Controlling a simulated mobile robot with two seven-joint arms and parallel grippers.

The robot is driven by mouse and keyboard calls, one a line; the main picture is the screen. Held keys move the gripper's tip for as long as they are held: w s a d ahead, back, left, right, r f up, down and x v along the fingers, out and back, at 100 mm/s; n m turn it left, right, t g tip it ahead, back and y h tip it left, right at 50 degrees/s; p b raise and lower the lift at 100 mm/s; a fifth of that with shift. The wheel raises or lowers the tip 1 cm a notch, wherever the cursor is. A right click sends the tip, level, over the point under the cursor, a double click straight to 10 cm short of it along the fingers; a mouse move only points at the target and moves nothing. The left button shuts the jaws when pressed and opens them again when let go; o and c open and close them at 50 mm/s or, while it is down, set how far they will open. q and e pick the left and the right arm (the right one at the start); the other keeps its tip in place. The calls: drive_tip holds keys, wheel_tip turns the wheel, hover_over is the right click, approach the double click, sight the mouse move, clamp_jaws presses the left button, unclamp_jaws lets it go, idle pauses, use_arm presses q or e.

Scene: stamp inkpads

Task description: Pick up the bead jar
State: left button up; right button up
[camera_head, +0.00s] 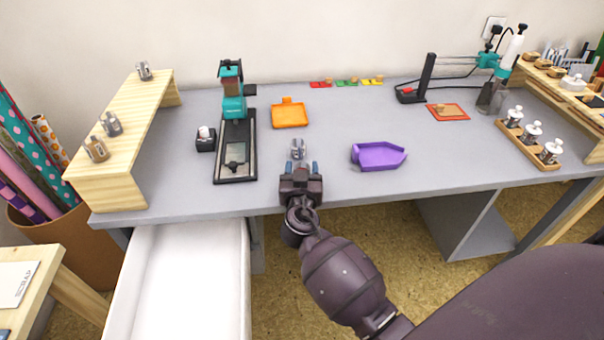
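A small greyish jar (298,147), which looks like the bead jar, stands on the grey table near the middle. My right gripper (301,167) is just on the near side of it, pointing at it over the table's front edge. Its two blue-tipped fingers are spread apart, and the jar shows just beyond the tips. Whether the fingers touch the jar cannot be told. My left gripper is not in view.
A purple tray (378,156) lies to the right and an orange tray (290,114) behind. A black-and-teal press (235,150) stands to the left. A wooden shelf (150,110) holds similar jars. A wooden rack (527,143) holds several stamps. An open white drawer (188,285) is below.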

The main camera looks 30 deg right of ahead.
drive_tip(key=c, duration=0.6)
drive_tip(key=shift+r, duration=0.1)
drive_tip(key=shift+r, duration=0.3)
drive_tip(key=b+v, duration=0.1)
drive_tip(key=v, duration=1.7)
